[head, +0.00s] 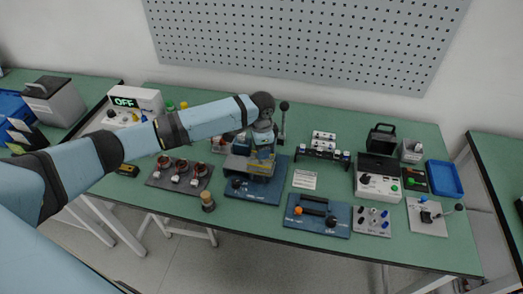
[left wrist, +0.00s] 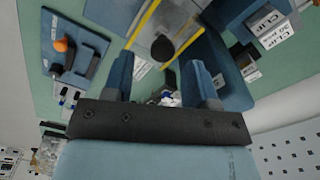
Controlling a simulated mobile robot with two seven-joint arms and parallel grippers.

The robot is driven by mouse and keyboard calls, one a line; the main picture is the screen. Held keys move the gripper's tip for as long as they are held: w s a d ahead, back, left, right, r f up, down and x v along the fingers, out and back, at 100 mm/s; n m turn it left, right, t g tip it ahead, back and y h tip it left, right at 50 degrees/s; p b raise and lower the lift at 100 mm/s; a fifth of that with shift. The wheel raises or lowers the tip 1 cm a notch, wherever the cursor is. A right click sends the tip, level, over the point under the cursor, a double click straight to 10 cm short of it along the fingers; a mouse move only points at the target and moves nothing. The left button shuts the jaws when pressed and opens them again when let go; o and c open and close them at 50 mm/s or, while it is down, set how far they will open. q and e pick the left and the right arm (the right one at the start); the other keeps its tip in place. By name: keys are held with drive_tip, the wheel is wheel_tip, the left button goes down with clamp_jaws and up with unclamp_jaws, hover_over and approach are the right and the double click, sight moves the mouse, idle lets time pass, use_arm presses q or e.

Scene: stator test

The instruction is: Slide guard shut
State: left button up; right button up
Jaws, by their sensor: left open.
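The guard (head: 263,157), a clear panel with yellow edges, belongs to the blue-based station (head: 262,195) at the middle of the bench. In the left wrist view its yellow edging (left wrist: 143,22) runs beside a round black knob (left wrist: 163,48). My left gripper (head: 262,153) is over this station, pointing down, and hides part of the guard. In the left wrist view my left gripper (left wrist: 160,75) is open, with the knob between and beyond its two blue fingers; I see no contact. How far the guard stands open cannot be told. My right gripper is not in view.
A plate with several copper-wound stators (head: 180,175) lies to the left. A blue plate with a black handle (head: 316,215) lies front right. A black rack (head: 323,153) and a white control box (head: 378,188) stand to the right. A black-knobbed lever (head: 283,118) rises close behind my gripper.

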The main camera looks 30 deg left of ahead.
use_arm(q)
wheel_tip(320, 180, up, 12)
drive_tip(key=b, duration=0.1)
idle(0.5)
drive_tip(key=s+d+f+n+t+h, duration=0.1)
drive_tip(key=s+d+f+t, duration=0.1)
drive_tip(key=s+d+f, duration=0.2)
drive_tip(key=s+d+f+n+t+h, duration=0.1)
drive_tip(key=s+d+f+t+h, duration=0.1)
drive_tip(key=s+d+f, duration=0.3)
drive_tip(key=s+d+f+n+t+h+p, duration=0.1)
drive_tip(key=s+d+f, duration=0.3)
drive_tip(key=f, duration=0.6)
drive_tip(key=shift+s+d+f+n+t+h, duration=0.15)
drive_tip(key=shift+s+n+t+h, duration=0.15)
drive_tip(key=shift+s+t+h, duration=0.45)
drive_tip(key=s+a+f+n+t+y, duration=0.1)
drive_tip(key=s+a+t, duration=0.1)
drive_tip(key=s, duration=0.5)
drive_tip(key=s+a+f+n+t+y, duration=0.1)
drive_tip(key=s+a+n+t, duration=0.1)
drive_tip(key=s, duration=0.6)
drive_tip(key=shift+a+f+n+p, duration=0.3)
drive_tip(key=shift+a+p, duration=0.1)
drive_tip(key=shift+a, duration=0.25)
drive_tip(key=shift+o, duration=0.3)
drive_tip(key=shift+d+r+t, duration=0.1)
drive_tip(key=shift+t, duration=0.15)
